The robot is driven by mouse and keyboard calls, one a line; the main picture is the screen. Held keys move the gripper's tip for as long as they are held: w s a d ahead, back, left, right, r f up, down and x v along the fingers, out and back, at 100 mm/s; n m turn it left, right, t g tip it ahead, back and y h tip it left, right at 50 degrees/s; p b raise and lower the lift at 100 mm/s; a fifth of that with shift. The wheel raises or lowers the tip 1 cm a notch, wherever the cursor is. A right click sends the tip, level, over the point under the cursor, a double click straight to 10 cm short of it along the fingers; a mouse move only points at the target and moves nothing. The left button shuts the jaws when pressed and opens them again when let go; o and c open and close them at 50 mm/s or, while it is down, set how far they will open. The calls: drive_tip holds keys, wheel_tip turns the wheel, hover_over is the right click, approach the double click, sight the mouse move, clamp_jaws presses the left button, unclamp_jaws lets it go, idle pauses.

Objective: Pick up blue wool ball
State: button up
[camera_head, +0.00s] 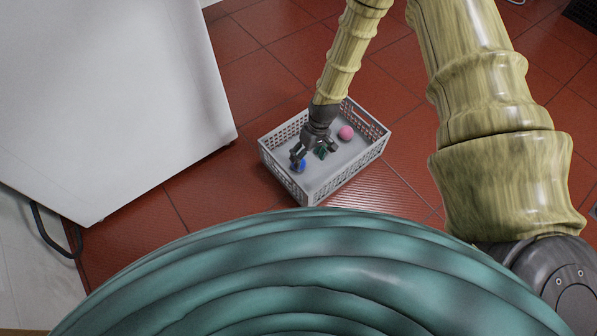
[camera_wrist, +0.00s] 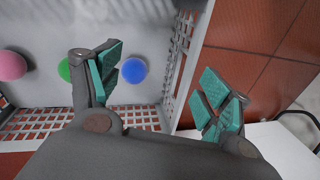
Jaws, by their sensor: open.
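The blue wool ball (camera_wrist: 134,70) lies on the basket floor near one wall. It shows in the wrist view just right of my left finger, in the gap between the fingers. In the head view the blue ball (camera_head: 302,166) is partly hidden by a finger. My gripper (camera_head: 315,153) is open and empty, reaching down into the grey basket (camera_head: 348,178). In the wrist view my gripper (camera_wrist: 163,82) has its right finger across the basket wall, over the red floor side. I cannot tell its exact height above the ball.
A green ball (camera_wrist: 65,70), partly behind my left finger, and a pink ball (camera_wrist: 12,66) lie in the same basket. The pink ball also shows in the head view (camera_head: 346,132). The perforated walls stand around them. A white cabinet (camera_head: 110,90) stands left on red tiles (camera_head: 225,190).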

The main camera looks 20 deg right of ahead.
drive_tip(key=shift+n, duration=0.3)
drive_tip(key=w+f+b, duration=0.1)
drive_tip(key=w+b, duration=0.1)
drive_tip(key=w+d+f+b, duration=0.1)
drive_tip(key=w+f+b, duration=0.2)
drive_tip(key=w+b, duration=0.1)
drive_tip(key=shift+w+d+f, duration=0.15)
drive_tip(key=shift+w+f, duration=0.05)
drive_tip(key=shift+f, duration=0.2)
drive_tip(key=shift+w+d+f+b, duration=0.1)
drive_tip(key=shift+w+f+b, duration=0.05)
drive_tip(key=shift+w+b, duration=0.15)
drive_tip(key=shift+w+d+f+b, duration=0.1)
drive_tip(key=shift+w+b, duration=0.1)
drive_tip(key=shift+w, duration=0.15)
drive_tip(key=b+x, duration=0.2)
drive_tip(key=x, duration=0.3)
drive_tip(key=shift+a+f, duration=0.1)
drive_tip(key=shift+f, duration=0.05)
drive_tip(key=shift+b+x, duration=2.25)
drive_tip(key=shift+x, duration=0.35)
drive_tip(key=shift+s+a, duration=0.1)
drive_tip(key=shift+s, duration=0.05)
drive_tip(key=c, duration=1)
